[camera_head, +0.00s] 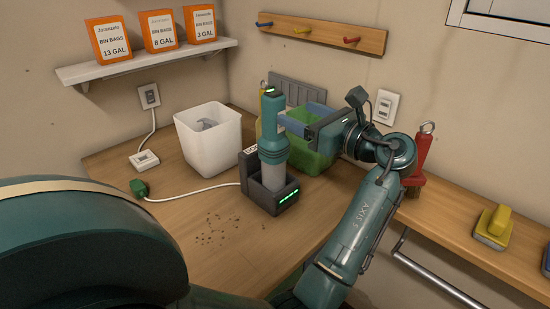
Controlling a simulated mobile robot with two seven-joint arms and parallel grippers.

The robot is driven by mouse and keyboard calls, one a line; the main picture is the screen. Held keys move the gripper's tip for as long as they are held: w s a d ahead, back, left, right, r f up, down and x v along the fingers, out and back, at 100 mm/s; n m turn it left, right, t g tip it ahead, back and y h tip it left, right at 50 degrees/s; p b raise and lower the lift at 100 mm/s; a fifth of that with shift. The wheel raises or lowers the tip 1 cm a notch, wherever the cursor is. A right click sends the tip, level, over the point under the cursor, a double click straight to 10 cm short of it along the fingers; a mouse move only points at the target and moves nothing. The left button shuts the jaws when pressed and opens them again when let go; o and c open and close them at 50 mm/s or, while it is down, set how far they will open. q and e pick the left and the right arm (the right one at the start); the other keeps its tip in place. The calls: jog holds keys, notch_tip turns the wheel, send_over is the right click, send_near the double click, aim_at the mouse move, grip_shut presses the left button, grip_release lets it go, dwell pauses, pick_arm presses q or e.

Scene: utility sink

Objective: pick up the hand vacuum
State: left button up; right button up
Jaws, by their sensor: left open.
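The hand vacuum (272,147), teal with a grey lower part, stands upright in a dark charging dock (267,198) with green lights on the wooden counter. My left gripper (292,120) is open, just to the right of the vacuum's upper body. One blue finger reaches close to the vacuum; whether it touches cannot be told. My right gripper is not in view.
A white bin (208,140) stands behind left of the dock, and a green container (310,158) behind right. A white cable (195,193) with a green plug (139,188) lies left. Crumbs (222,228) lie in front. A red-handled brush (420,150) is at right.

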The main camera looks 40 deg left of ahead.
aim_at(282, 107)
pick_arm(q)
jog(key=a, duration=0.5)
jog(key=shift+w, duration=0.2)
jog(key=shift+w+a+f+p, duration=0.15)
jog(key=shift+a+p, duration=0.1)
jog(key=shift+a, duration=0.65)
jog(key=shift+s+a+f+p, duration=0.1)
jog(key=shift+a+p, duration=0.15)
jog(key=shift+a, duration=0.6)
jog(key=shift+w+a+f+p, duration=0.15)
jog(key=shift+a+p, duration=0.1)
jog(key=shift+a, duration=0.65)
jog(key=shift+s, duration=0.1)
jog(key=shift+c, duration=0.4)
jog(key=c, duration=0.9)
jog(key=shift+r, duration=0.1)
jog(key=shift+c, duration=0.4)
